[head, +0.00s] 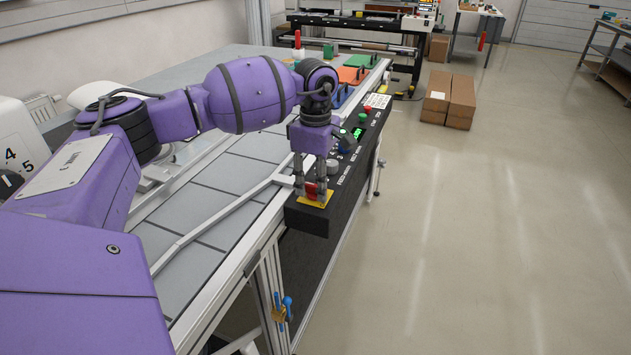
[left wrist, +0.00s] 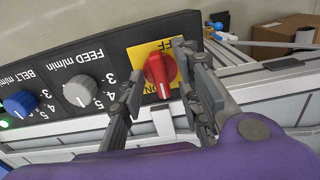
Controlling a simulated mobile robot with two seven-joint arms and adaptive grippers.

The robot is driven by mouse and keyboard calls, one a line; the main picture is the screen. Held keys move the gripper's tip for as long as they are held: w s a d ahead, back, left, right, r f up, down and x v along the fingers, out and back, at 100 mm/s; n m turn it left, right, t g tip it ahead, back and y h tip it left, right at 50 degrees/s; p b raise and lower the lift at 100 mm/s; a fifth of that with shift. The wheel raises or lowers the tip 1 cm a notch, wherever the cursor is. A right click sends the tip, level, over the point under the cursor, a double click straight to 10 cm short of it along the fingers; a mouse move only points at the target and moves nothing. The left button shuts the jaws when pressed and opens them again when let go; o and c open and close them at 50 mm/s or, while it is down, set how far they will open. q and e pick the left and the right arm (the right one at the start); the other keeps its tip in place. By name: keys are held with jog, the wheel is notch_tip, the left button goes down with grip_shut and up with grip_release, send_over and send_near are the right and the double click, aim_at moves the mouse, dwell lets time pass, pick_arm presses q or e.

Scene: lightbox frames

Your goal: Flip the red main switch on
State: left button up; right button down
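The red main switch (left wrist: 160,72) is a rotary knob on a yellow plate (left wrist: 140,54) on the black control panel. In the head view the red switch (head: 312,188) is partly hidden by my left gripper (head: 310,190), which points down over it. In the left wrist view the fingers of my left gripper (left wrist: 160,62) are apart, one on each side of the knob. I cannot tell whether they touch it. The knob's white mark is at its lower end, near the letters "ON"; "OFF" lettering is by the upper end. My right gripper is not in view.
A grey knob (left wrist: 78,92) and a blue knob (left wrist: 20,103) sit along the same panel. A green display (head: 358,132) and more buttons lie farther back. Cardboard boxes (head: 461,102) stand on the open floor at right.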

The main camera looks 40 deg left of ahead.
aim_at(316, 185)
pick_arm(q)
notch_tip(316, 185, up, 12)
dwell(0.6)
dwell(0.5)
